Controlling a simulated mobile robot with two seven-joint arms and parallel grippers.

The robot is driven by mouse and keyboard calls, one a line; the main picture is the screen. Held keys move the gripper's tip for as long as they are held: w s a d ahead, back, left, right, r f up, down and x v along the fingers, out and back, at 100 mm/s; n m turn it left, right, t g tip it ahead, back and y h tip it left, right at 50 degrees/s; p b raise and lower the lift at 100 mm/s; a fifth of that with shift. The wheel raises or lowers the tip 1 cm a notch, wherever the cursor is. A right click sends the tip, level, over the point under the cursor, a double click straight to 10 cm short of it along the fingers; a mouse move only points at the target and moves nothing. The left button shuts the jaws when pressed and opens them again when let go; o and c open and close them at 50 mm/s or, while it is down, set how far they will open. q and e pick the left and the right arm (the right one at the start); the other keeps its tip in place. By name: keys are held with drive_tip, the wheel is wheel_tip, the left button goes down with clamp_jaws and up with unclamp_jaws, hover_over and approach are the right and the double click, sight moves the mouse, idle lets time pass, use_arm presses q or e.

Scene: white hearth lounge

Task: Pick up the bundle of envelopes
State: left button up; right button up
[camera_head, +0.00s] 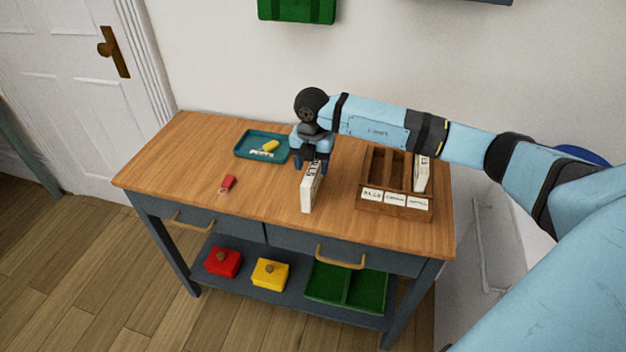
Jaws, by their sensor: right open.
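The bundle of envelopes (309,193) looks like the white upright block standing on the wooden table top, left of the wooden sorter. It has dark writing on its top edge. My right gripper (311,165) is open and points down at the back end of the bundle, with its fingers close around or just above it. I cannot tell whether they touch it. The gripper hides the bundle's far end. A similar white bundle (421,175) stands in the right compartment of the sorter (372,207). My left gripper is not in view.
A teal tray (243,152) holding a yellow item (270,146) sits at the back left. A small red object (228,182) lies left of the bundle. The table's (180,165) front left is clear. Red and yellow boxes and a green tray stand on the lower shelf.

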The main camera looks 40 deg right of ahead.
wheel_tip(320, 180, down, 3)
drive_tip(key=shift+s+f, duration=0.15)
drive_tip(key=c, duration=1)
clamp_jaws()
